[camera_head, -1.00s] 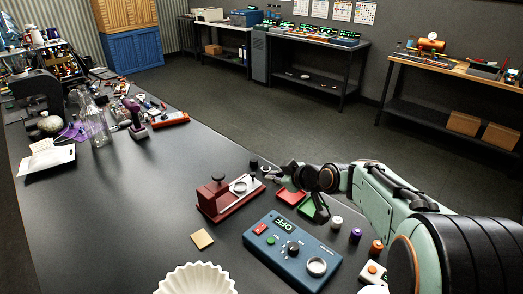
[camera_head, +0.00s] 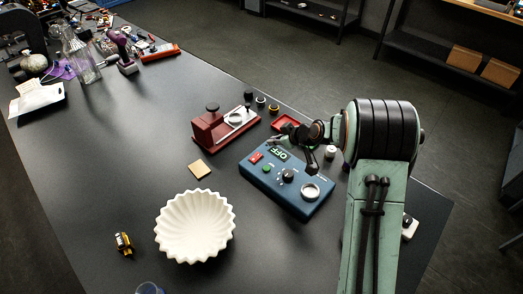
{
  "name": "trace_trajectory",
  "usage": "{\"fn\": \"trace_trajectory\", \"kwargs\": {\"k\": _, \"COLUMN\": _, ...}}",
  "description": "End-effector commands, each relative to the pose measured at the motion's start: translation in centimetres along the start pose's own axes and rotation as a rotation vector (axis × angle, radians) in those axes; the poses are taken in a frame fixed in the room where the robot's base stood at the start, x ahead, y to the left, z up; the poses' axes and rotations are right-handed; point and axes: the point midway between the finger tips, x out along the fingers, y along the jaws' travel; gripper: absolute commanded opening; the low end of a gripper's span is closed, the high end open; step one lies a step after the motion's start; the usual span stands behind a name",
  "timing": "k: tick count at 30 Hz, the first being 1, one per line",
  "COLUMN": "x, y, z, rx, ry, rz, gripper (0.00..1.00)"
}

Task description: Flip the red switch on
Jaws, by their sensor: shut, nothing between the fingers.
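The red switch (camera_head: 256,158) sits on the upper left corner of a blue control box (camera_head: 288,183). The box also carries a display reading OFF (camera_head: 280,153), a green button, a black knob and a round silver-rimmed dial. My gripper (camera_head: 309,166) is shut and empty. It shows over the far right part of the box, to the right of the red switch and near the display. It looks apart from the switch; whether it touches the box I cannot tell.
A dark red press-like device (camera_head: 222,127) stands left of and behind the box. A tan square (camera_head: 199,169) and a white fluted bowl (camera_head: 195,226) lie nearer. A red tray (camera_head: 285,122) is behind the box. The table's left middle is clear.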

Motion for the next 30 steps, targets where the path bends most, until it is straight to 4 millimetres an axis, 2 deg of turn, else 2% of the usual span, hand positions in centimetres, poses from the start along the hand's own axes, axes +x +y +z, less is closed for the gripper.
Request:
{"fn": "trace_trajectory", "kwargs": {"k": 6, "x": 4.8, "y": -0.2, "z": 0.1, "rx": -0.001, "ry": -0.001, "rz": -0.005, "gripper": 0.00}}
{"fn": "trace_trajectory", "kwargs": {"k": 12, "x": 8.7, "y": -0.1, "z": 0.4, "rx": 0.002, "ry": -0.002, "rz": -0.003, "gripper": 0.00}}
{"fn": "trace_trajectory", "kwargs": {"k": 19, "x": 10.5, "y": -0.1, "z": 2.4, "rx": 0.001, "ry": 0.000, "rz": -0.001, "gripper": 0.00}}
{"fn": "trace_trajectory", "kwargs": {"k": 30, "x": 10.8, "y": 0.0, "z": 2.8, "rx": 0.000, "ry": 0.000, "rz": 0.000, "gripper": 0.00}}
